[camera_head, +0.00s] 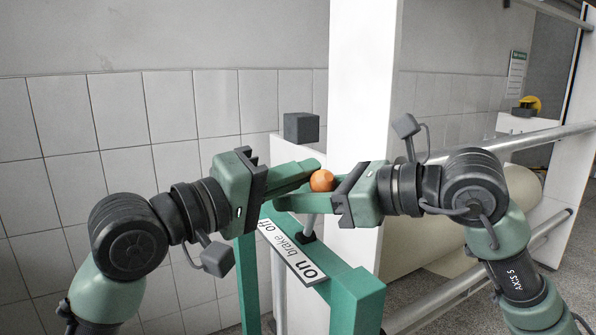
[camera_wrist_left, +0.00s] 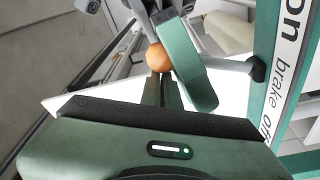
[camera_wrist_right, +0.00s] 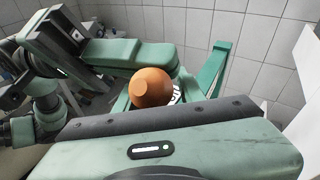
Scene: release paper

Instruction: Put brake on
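The brake lever has an orange ball knob (camera_head: 321,180) and a grey shaft that rises from a dark base (camera_head: 305,237) on the green stand (camera_head: 343,281). The white label (camera_head: 292,252) on the stand reads "on brake off", with "on" at the near end. My left gripper (camera_head: 312,168) comes from the left, its tips close to the knob; its two fingers lie close together in the left wrist view (camera_wrist_left: 160,88). My right gripper (camera_head: 278,203) reaches left, just below and in front of the knob. In the right wrist view the knob (camera_wrist_right: 152,87) hides its fingertips.
A white pillar (camera_head: 360,75) and a low white wall (camera_head: 290,150) stand behind the lever. A dark grey cube (camera_head: 301,127) shows behind. Metal rails (camera_head: 520,140) run on the right. The two grippers are very close together around the knob.

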